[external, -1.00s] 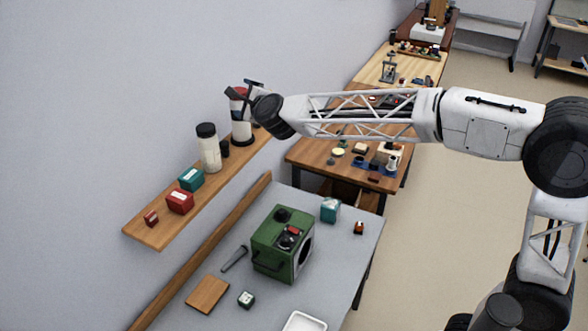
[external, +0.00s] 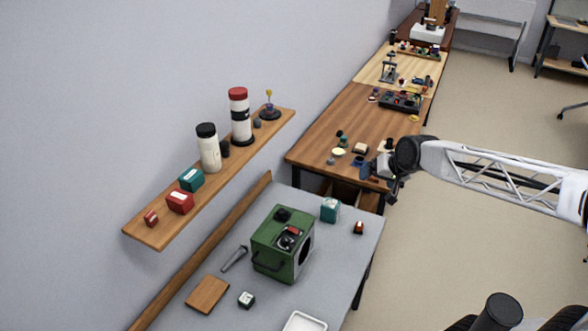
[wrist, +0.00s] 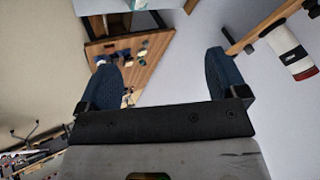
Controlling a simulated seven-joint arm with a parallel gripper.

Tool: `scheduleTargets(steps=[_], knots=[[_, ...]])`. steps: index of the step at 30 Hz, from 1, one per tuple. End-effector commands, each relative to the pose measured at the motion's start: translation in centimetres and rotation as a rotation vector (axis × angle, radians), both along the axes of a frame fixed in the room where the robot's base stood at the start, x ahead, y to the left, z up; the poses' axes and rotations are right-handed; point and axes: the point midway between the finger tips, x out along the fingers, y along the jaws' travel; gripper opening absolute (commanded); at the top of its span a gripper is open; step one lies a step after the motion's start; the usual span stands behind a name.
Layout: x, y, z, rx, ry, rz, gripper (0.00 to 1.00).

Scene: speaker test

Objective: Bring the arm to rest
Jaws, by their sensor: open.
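My gripper (external: 391,190) is at the right of the external view, past the right edge of the grey table and in front of the wooden table behind. It is apart from the green speaker box. In the wrist view my gripper (wrist: 165,75) has its two blue-padded fingers wide apart with nothing between them. My white lattice arm link (external: 500,170) reaches in from the right edge. The green speaker box (external: 275,245) stands on the grey table (external: 215,255), with a round dark cone on its right side.
A wooden wall shelf (external: 150,233) holds a red-capped bottle (external: 240,115), a black-capped bottle (external: 208,150) and small boxes. A teal box (external: 330,209), a wooden block (external: 208,294) and a white tray (external: 304,322) lie on the grey table.

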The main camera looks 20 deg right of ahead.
Motion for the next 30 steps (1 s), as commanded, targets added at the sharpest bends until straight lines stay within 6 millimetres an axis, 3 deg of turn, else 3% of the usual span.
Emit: scheduleTargets(steps=[1, 6, 12, 18, 30], knots=[[-2.0, -1.6, -1.1, -0.052, 0.031, 0.027, 0.91], [-8.4, -5.9, -4.7, -0.22, 0.159, 0.14, 0.91], [-13.5, -8.9, -7.3, -0.335, 0.271, 0.23, 0.91], [-15.1, -9.8, -8.1, -0.369, 0.309, 0.259, 0.91], [-15.0, -9.8, -8.0, -0.368, 0.308, 0.259, 0.91]])
